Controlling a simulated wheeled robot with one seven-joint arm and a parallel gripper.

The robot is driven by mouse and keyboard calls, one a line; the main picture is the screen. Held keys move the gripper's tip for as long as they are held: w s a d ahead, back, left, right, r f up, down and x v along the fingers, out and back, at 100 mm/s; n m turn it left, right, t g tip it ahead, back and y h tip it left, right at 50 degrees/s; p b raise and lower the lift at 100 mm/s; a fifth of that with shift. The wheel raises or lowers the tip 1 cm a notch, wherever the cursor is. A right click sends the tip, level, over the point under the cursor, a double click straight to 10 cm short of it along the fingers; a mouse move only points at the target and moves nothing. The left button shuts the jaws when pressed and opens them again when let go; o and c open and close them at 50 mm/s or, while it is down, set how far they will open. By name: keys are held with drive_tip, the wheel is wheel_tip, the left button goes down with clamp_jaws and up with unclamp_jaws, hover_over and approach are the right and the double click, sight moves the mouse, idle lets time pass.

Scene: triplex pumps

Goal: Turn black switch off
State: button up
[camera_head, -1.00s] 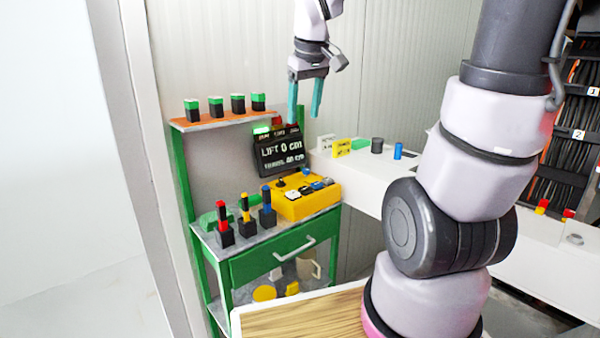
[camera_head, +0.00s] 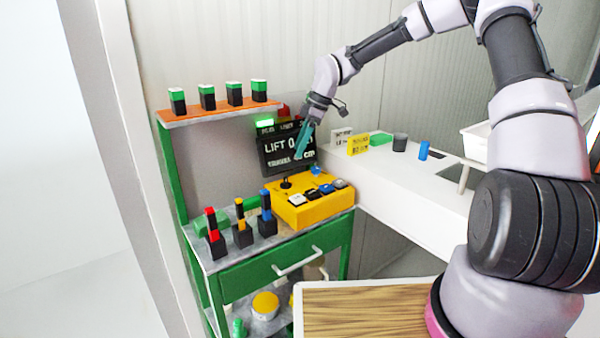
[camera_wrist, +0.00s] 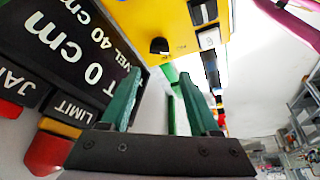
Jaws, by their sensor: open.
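A yellow control box (camera_head: 325,208) sits on the green cart's top, with a row of small switches in white, black, blue and grey. The black switch (camera_head: 312,195) sits between the white switch (camera_head: 297,200) and the blue switch (camera_head: 326,189). A black joystick (camera_head: 286,184) stands at the box's back left. My gripper (camera_head: 301,156) is open and empty, its teal fingers above the box and in front of the black display. The wrist view shows the open fingers of my gripper (camera_wrist: 160,85) apart from the yellow box (camera_wrist: 175,28) at the top.
The black display (camera_head: 277,153) stands behind the box. Several upright coloured-handled switches, one with a red handle (camera_head: 211,222), line the cart's left. Green-topped blocks stand on the orange shelf (camera_head: 215,114). A white counter (camera_head: 390,180) holds small items at right.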

sight(286, 179)
drive_tip(key=x, duration=1)
drive_tip(key=shift+w+a+f, duration=0.1)
drive_tip(key=shift+a+f, duration=0.1)
drive_tip(key=shift+f, duration=0.15)
clamp_jaws()
